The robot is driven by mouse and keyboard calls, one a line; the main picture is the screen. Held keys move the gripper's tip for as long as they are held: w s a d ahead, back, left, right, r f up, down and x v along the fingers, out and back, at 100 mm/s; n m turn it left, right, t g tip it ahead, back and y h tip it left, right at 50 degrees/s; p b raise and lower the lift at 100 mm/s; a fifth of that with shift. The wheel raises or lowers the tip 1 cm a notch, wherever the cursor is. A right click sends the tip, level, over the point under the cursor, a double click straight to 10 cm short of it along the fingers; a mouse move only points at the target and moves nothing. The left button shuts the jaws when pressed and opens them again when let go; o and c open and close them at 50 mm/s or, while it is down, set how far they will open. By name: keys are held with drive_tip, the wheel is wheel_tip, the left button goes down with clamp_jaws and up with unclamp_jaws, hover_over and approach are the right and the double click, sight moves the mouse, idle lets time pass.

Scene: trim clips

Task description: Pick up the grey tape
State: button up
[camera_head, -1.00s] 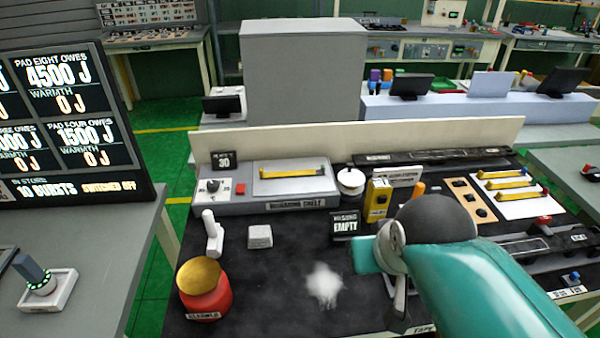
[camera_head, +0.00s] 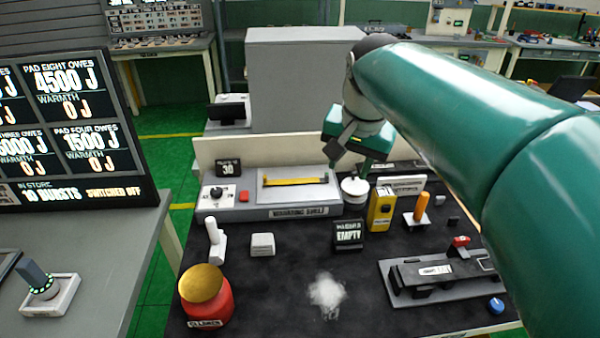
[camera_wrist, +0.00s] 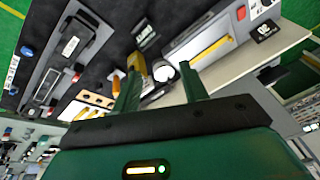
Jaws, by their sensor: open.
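I cannot pick out a grey tape with certainty in either view. My gripper (camera_head: 348,168) is raised over the back of the black bench, near the right end of the warming shelf (camera_head: 300,211). Its two green fingers are apart with nothing between them, as the wrist view (camera_wrist: 160,72) also shows. A round white item (camera_head: 355,190) stands just beyond and below the fingers. A yellow strip (camera_head: 295,181) lies on the shelf. My arm hides the right part of the bench.
A yellow box (camera_head: 381,208) and an orange stick (camera_head: 421,207) stand right of the white item. A red jar (camera_head: 207,300) with a gold lid stands front left. A dark fixture (camera_head: 435,275) lies front right. A white patch (camera_head: 327,293) marks the middle.

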drive_tip(key=w+m+g, duration=0.1)
drive_tip(key=w+m, duration=0.2)
drive_tip(key=w, duration=0.7)
drive_tip(key=m+g+y, duration=0.3)
drive_tip(key=m+y, duration=0.1)
drive_tip(key=m, duration=0.6)
hover_over(327, 173)
drive_tip(key=d, duration=0.3)
wheel_tip(327, 173, down, 18)
drive_tip(key=shift+a+f, duration=0.1)
drive_tip(key=shift+x, duration=2.65)
drive_tip(key=shift+a, duration=0.2)
clamp_jaws()
